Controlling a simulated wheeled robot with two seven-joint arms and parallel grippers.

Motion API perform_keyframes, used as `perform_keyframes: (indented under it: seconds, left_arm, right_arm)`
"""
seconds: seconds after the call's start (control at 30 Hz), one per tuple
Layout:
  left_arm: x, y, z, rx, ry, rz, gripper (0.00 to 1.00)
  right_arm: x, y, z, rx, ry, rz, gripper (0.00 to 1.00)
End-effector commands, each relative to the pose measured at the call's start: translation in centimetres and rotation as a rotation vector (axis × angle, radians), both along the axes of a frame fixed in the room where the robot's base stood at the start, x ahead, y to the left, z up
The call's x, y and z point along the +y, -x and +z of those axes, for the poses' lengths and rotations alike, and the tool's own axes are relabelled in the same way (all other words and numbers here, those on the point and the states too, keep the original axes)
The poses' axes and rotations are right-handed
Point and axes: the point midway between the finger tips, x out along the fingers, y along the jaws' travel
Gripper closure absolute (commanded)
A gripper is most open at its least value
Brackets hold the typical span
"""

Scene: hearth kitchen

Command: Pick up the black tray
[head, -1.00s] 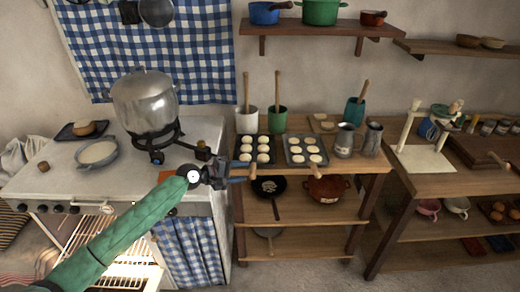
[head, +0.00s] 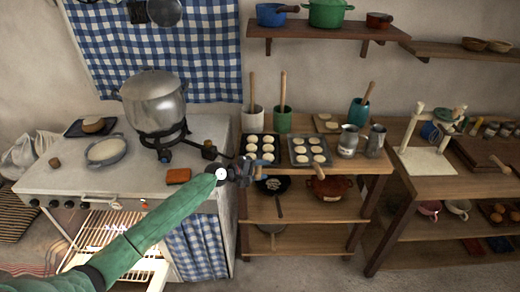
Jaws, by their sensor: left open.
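A black tray (head: 246,157) with several pale round dough pieces lies on the wooden shelf top, right of the stove. A similar dark tray (head: 296,163) with dough pieces lies just right of it. My left gripper (head: 263,168) is open and empty at the front edge of the first tray, its fingers pointing right. It partly hides that tray's front edge. I cannot tell whether the fingers touch it. My right gripper is not in view.
A large pot (head: 153,100) stands on the stove at left, with an orange-brown block (head: 178,176) near its front edge. Behind the trays stand utensil crocks (head: 282,122); metal jugs (head: 348,142) are to the right. A pan and red pot sit on the shelf below.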

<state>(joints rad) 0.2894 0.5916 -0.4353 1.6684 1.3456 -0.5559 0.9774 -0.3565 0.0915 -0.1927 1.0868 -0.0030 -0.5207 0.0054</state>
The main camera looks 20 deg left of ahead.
Motion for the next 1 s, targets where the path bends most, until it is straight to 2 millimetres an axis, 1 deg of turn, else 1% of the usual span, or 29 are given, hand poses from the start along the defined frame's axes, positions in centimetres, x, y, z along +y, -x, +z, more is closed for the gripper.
perform_keyframes:
  seconds: [0.3, 0.37, 0.4, 0.53, 0.57, 0.9, 1.0]
  left_arm:
    - [-0.21, -0.16, -0.13, -0.001, -0.001, 0.000, 0.53]
    - [-0.21, -0.15, -0.13, 0.000, 0.000, -0.001, 0.65]
    - [-0.20, -0.15, -0.13, 0.000, 0.000, 0.000, 0.73]
    - [-0.20, -0.14, -0.14, 0.000, 0.000, -0.001, 0.99]
    - [-0.20, -0.14, -0.14, 0.000, 0.000, -0.001, 1.00]
    - [-0.19, -0.18, 0.02, -0.002, -0.001, 0.000, 1.00]
    - [-0.18, -0.19, 0.34, -0.002, 0.000, -0.001, 1.00]
  right_arm:
    - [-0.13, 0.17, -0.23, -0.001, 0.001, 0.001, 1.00]
    - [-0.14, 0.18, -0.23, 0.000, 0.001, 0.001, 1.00]
    - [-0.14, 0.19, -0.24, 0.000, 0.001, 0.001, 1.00]
    - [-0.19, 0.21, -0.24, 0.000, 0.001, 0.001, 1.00]
    - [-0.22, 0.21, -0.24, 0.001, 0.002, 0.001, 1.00]
    - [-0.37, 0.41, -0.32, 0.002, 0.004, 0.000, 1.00]
    - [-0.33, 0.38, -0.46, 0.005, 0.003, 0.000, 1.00]
